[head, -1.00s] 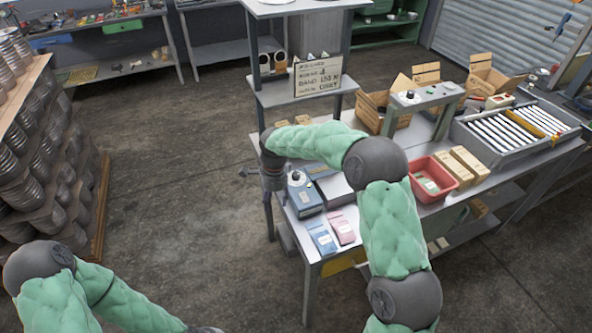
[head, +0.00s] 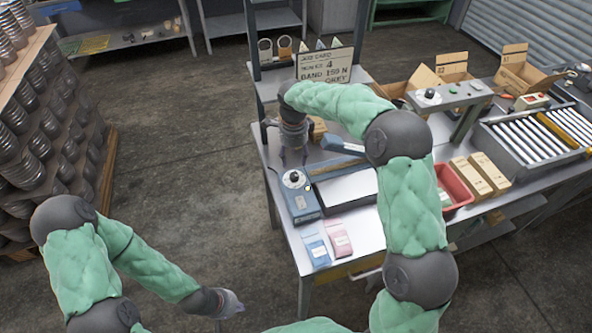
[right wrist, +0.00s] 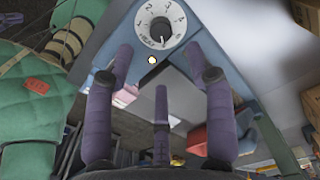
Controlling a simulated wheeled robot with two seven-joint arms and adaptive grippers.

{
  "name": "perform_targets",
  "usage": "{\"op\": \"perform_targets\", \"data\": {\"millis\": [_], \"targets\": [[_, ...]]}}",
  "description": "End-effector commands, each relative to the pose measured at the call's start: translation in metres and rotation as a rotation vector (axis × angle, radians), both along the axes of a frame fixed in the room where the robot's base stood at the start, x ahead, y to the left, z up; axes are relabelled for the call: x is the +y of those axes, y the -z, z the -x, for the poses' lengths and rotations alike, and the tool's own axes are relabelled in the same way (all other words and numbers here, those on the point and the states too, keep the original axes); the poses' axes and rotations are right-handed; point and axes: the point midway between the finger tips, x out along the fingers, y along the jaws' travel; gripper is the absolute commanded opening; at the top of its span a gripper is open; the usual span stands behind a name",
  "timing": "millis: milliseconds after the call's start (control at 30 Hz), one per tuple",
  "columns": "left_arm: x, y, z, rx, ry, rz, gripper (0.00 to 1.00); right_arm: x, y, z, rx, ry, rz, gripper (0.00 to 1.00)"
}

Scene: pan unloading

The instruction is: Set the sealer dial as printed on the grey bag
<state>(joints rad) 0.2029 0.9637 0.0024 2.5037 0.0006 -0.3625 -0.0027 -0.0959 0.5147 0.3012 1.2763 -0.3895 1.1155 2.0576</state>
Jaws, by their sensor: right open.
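The sealer (head: 304,205) is a blue box on the bench with a white round dial (head: 295,179) and black knob. In the right wrist view the dial (right wrist: 160,25) shows numbers around its knob, just beyond my fingers. My right gripper (head: 293,160) is open and empty over the sealer's back edge, with its purple fingers (right wrist: 162,85) spread below the dial and not touching it. No grey bag can be made out; a blue bag (head: 317,250) and a pink bag (head: 339,239) lie at the bench front. My left gripper (head: 235,308) hangs low, left of the bench.
A card (head: 324,66) on the shelf shows a 4, "BAND 150 N" and "GREY". A second dial (head: 428,96) sits on a raised grey stand. A red bin (head: 459,186), tan boxes (head: 480,174) and a roller tray (head: 525,145) fill the bench's right side.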

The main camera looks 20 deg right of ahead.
Motion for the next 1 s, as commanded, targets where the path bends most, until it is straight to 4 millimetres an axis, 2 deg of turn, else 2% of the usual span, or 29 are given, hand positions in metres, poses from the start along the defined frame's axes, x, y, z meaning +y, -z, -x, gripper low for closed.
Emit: {"op": "perform_targets", "data": {"millis": [100,400,600,900,967,1000], "targets": [[0.000,0.003,0.000,0.000,0.000,0.000,0.00,0.000,0.025,0.001,0.005,0.000,0.001,0.54],[0.000,0.008,0.000,0.000,0.000,0.000,0.00,0.000,0.071,0.000,0.003,0.001,0.000,0.54],[0.000,0.009,0.000,0.000,0.000,0.000,0.00,0.000,0.084,0.000,0.001,0.000,0.000,0.54],[0.000,0.009,0.000,0.000,0.000,0.000,0.00,0.000,0.085,0.000,0.000,0.000,0.000,0.54],[0.000,0.009,0.000,0.000,0.000,0.000,0.00,0.000,0.085,0.000,0.000,0.000,0.000,0.40],[0.000,0.009,0.000,0.000,0.000,0.000,0.00,0.000,0.085,0.000,0.000,0.000,0.000,0.29]]}}
